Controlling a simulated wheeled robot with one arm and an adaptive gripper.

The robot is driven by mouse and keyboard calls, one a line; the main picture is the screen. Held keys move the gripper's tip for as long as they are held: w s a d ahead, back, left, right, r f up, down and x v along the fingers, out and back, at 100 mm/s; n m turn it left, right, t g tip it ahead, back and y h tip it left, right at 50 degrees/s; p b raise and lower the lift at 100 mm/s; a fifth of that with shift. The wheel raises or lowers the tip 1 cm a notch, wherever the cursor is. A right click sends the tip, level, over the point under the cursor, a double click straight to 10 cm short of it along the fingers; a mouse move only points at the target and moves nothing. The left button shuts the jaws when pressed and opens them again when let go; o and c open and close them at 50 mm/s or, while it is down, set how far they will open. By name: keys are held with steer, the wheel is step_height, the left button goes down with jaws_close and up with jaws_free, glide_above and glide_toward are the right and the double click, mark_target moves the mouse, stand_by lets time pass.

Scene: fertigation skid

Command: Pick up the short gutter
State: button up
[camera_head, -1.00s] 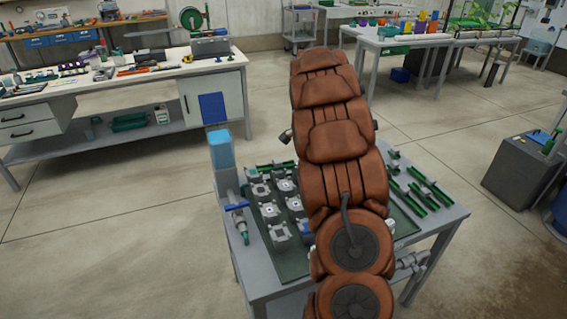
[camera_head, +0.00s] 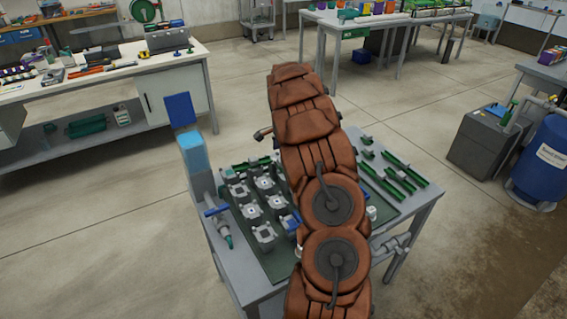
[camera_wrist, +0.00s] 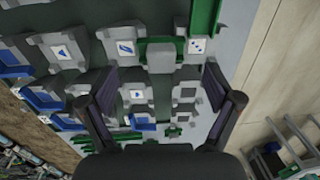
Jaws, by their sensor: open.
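Several green gutter pieces (camera_head: 398,176) of differing length lie on the right part of the grey skid table, right of my arm in the head view. Shorter green pieces (camera_head: 367,153) lie near its far edge. I cannot tell for sure which one is the short gutter. In the wrist view, my gripper (camera_wrist: 160,108) is open and empty, its two dark fingers apart above the board. A green piece (camera_wrist: 155,48) with a grey block over its middle lies ahead of the fingers, and another green strip (camera_wrist: 204,18) is at the top. My arm hides the gripper in the head view.
Grey holders (camera_head: 264,205) with white picture labels cover the board's left part, some with blue parts. A blue-topped post (camera_head: 193,155) stands at the table's left edge. Pipes (camera_head: 392,244) stick out at the right. A blue drum (camera_head: 543,160) stands farther right.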

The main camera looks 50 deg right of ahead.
mark_target(281, 160)
steer(key=f, duration=0.1)
steer(key=f+p, duration=0.1)
steer(key=f, duration=0.2)
steer(key=shift+w+a, duration=0.25)
steer(key=c, duration=1.2)
steer(key=shift+r, duration=0.1)
steer(key=shift+c, duration=0.2)
steer(key=shift+r+b, duration=0.8)
steer(key=shift+r, duration=0.9)
steer(key=s+a+b, duration=0.1)
steer(key=s+a, duration=0.1)
steer(key=s, duration=0.2)
steer(key=s+a+r+b, duration=0.1)
steer(key=s+a, duration=0.1)
steer(key=s, duration=0.3)
steer(key=s+a+b, duration=0.2)
steer(key=s+a, duration=0.1)
steer(key=s, duration=0.2)
steer(key=shift+s+r, duration=0.15)
steer(key=shift+r, duration=0.1)
